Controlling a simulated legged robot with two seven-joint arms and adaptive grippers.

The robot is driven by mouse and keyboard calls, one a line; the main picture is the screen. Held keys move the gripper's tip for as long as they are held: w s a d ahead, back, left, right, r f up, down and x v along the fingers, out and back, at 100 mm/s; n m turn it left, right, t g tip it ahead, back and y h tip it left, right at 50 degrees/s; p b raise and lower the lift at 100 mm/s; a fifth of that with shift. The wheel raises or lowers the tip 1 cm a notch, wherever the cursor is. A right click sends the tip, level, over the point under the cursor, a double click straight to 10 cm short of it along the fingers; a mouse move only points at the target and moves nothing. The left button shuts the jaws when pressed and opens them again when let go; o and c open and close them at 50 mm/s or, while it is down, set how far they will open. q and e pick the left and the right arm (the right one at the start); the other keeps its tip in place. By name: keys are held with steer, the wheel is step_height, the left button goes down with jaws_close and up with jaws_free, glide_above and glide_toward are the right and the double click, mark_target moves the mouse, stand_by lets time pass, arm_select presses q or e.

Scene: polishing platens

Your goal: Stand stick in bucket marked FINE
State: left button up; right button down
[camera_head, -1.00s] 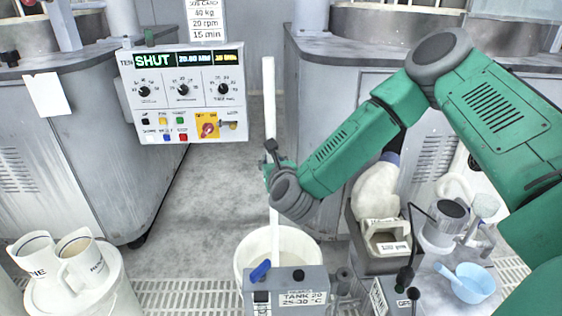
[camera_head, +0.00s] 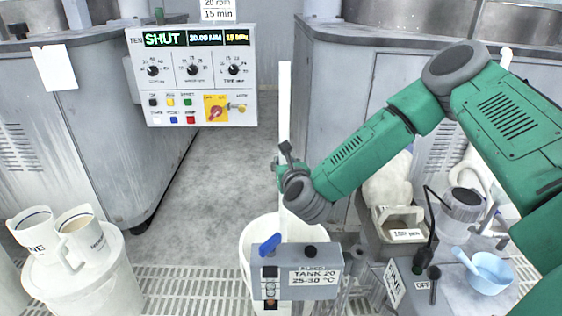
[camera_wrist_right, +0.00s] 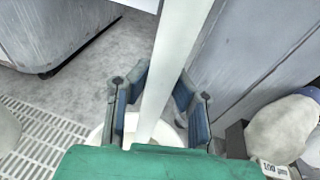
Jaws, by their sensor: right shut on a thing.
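A long white stick (camera_head: 285,105) stands nearly upright in my right gripper (camera_head: 284,172). In the right wrist view the stick (camera_wrist_right: 178,50) passes between the blue-padded fingers of the gripper (camera_wrist_right: 158,98). A white bucket (camera_head: 250,238) is directly below the gripper, and the stick's lower part runs down over its mouth. The stick's lower end is hidden behind a grey tank box, so I cannot tell whether it touches the bucket's floor. The bucket's front is covered and no marking on it can be read. My left gripper is out of view.
The grey TANK 20 box (camera_head: 315,278) with a blue handle stands in front of the bucket. A control panel (camera_head: 195,95) reads SHUT. A blue bowl (camera_head: 490,275) sits at right. Bare floor lies behind the bucket.

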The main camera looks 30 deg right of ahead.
steer(key=f, duration=0.1)
steer(key=d+f+b, duration=0.1)
steer(key=f, duration=0.1)
steer(key=d+f+b, duration=0.1)
steer(key=shift+f, duration=0.35)
steer(key=c, duration=1.6)
jaws_free()
steer(key=shift+d, duration=0.15)
steer(key=shift+c, duration=0.2)
steer(key=shift+o, duration=1.1)
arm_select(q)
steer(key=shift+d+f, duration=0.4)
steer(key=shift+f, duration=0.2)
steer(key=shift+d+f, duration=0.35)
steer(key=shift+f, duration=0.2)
arm_select(e)
steer(key=a+v, duration=0.1)
steer(key=v, duration=1.1)
